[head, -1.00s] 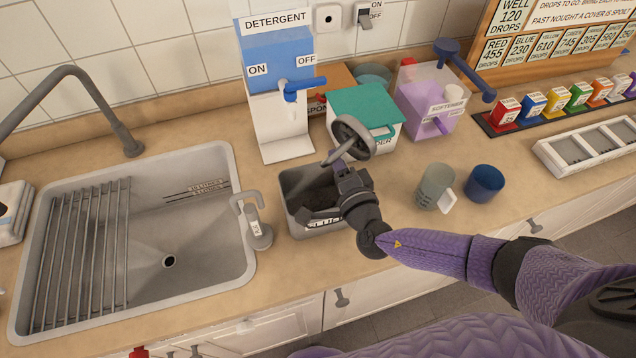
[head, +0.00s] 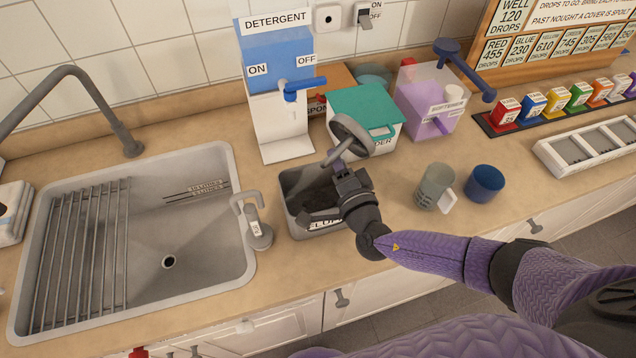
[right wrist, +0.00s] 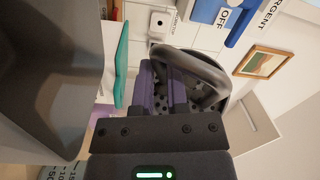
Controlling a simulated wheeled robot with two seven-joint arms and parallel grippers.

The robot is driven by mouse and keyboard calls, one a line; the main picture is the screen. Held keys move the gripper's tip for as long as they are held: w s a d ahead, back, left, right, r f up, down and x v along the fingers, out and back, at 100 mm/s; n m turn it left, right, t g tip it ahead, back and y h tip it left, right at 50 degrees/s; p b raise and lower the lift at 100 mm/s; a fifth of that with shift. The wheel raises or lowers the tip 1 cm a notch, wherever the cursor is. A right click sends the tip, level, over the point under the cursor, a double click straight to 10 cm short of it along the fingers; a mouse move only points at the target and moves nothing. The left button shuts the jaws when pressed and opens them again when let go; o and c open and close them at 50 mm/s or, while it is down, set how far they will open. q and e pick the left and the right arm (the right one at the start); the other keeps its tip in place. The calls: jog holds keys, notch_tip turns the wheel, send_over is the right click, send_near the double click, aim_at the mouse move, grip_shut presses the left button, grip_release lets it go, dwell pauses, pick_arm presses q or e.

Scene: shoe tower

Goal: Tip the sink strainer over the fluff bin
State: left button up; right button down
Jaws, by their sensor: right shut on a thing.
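The sink strainer (head: 349,137) is a round grey disc with a raised rim and a handle. My right gripper (head: 343,170) is shut on its handle and holds it tilted, nearly on edge, above the back right part of the fluff bin. The strainer's perforated face and looped handle also show in the right wrist view (right wrist: 205,75), between the purple fingers (right wrist: 163,92). The fluff bin (head: 289,205) is a grey open box on the counter beside the sink, with dark stuff inside; my gripper hides its right side and part of its label. My left gripper is out of view.
The sink (head: 190,240) with a rack lies left, a small grey dispenser (head: 257,232) between it and the bin. Behind stand the detergent dispenser (head: 280,90) and the teal-lidded box (head: 365,105).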

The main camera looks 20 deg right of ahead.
aim_at(340, 149)
jog(key=shift+r+n+t, duration=0.1)
jog(key=shift+n+t, duration=0.2)
jog(key=shift+n, duration=0.3)
jog(key=shift+a+r+n+p, duration=0.15)
jog(key=shift+r+n+p, duration=0.35)
jog(key=shift+r+n, duration=0.45)
dwell(0.4)
jog(key=shift+s+n+t, duration=0.1)
jog(key=shift+n+t, duration=0.15)
jog(key=shift+t, duration=0.05)
dwell(0.9)
